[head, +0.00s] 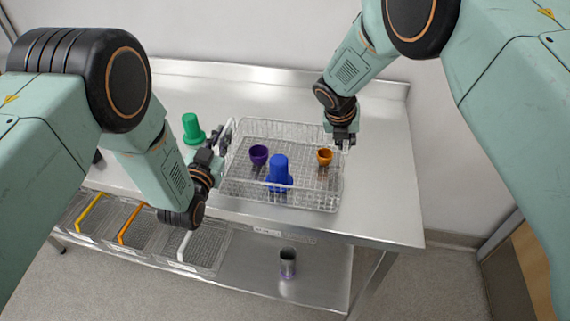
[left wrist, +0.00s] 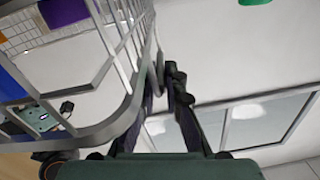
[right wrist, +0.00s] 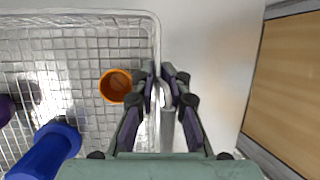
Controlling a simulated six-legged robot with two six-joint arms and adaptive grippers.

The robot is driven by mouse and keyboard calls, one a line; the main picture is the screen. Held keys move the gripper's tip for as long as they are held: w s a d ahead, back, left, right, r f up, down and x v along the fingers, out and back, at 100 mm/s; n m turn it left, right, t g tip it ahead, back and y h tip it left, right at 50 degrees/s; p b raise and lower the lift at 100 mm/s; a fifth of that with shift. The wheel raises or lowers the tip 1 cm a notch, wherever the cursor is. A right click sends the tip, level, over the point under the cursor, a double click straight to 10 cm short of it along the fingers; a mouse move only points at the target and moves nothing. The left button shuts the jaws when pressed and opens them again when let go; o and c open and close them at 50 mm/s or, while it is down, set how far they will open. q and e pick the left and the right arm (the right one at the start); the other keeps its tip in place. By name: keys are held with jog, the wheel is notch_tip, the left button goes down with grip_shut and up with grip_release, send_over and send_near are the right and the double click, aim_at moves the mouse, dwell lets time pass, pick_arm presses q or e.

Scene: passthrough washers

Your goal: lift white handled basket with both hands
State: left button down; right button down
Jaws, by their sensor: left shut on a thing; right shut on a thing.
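The white handled basket (head: 312,203) is a wire basket at the table's front middle. It holds a purple cup (head: 259,155), a blue cup-like piece (head: 279,172) and an orange cup (head: 324,156). My left gripper (head: 223,138) is shut on the handle at the basket's left side; in the left wrist view its fingers (left wrist: 165,80) close at the wire wall. My right gripper (head: 345,141) is shut on the right handle; in the right wrist view its fingers (right wrist: 161,84) meet at the basket's side rim. I cannot tell whether the basket's bottom touches the table.
The steel table (head: 385,190) is clear on the right and behind the basket. A green cup-like piece (head: 192,129) stands left of my left gripper.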

pick_arm(q)
jog(key=shift+s+d, duration=0.1)
jog(key=shift+d, duration=0.2)
pick_arm(e)
jog(key=shift+a+r, duration=0.1)
jog(key=shift+r, duration=0.05)
